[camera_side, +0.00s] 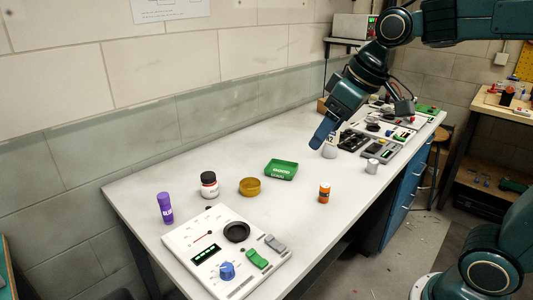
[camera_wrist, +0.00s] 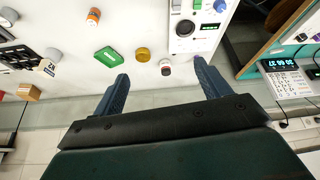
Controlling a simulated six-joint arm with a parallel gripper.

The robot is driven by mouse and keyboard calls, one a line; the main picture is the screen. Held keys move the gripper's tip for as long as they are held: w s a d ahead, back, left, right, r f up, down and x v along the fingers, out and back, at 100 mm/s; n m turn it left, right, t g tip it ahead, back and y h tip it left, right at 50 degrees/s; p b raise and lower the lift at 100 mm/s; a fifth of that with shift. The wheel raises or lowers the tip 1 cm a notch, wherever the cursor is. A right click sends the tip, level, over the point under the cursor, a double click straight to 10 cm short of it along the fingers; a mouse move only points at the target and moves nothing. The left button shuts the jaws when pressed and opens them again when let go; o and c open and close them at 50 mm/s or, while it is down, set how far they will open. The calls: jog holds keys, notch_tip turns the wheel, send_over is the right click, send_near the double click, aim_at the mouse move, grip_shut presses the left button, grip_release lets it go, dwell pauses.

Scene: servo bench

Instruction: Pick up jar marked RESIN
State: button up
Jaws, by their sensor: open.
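A small white jar with a black lid and a reddish band (camera_side: 209,187) stands upright on the bench, left of the middle in the side view. In the wrist view this jar (camera_wrist: 166,68) shows between and beyond the fingertips. Its lettering is too small to read, so I cannot confirm RESIN. Another pale jar with a dark-lettered label (camera_side: 330,148) stands just below my gripper (camera_side: 322,134) in the side view; it also shows at left in the wrist view. My gripper (camera_wrist: 160,72) is open and empty, raised above the bench, with its fingers wide apart.
An amber round container (camera_side: 250,187), green tray (camera_side: 281,170) and orange cylinder (camera_side: 324,192) stand right of the black-lidded jar. A purple tube (camera_side: 165,208) stands left. A control panel (camera_side: 218,262) lies in front. Devices crowd the bench's far end (camera_side: 385,140).

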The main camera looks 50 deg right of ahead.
jog(key=w+n, duration=0.1)
jog(key=w, duration=0.8)
jog(key=n+g+y, duration=0.2)
jog(key=n, duration=0.2)
send_over(214, 175)
jog(key=s+d, duration=0.2)
jog(key=s, duration=0.1)
notch_tip(214, 175, down, 17)
jog(key=shift+w+x, duration=0.15)
jog(key=shift+x, duration=2.05)
jog(key=shift+w+x, duration=0.15)
jog(key=shift+x, duration=2.1)
jog(key=shift+t, duration=0.3)
jog(key=shift+x, duration=2.5)
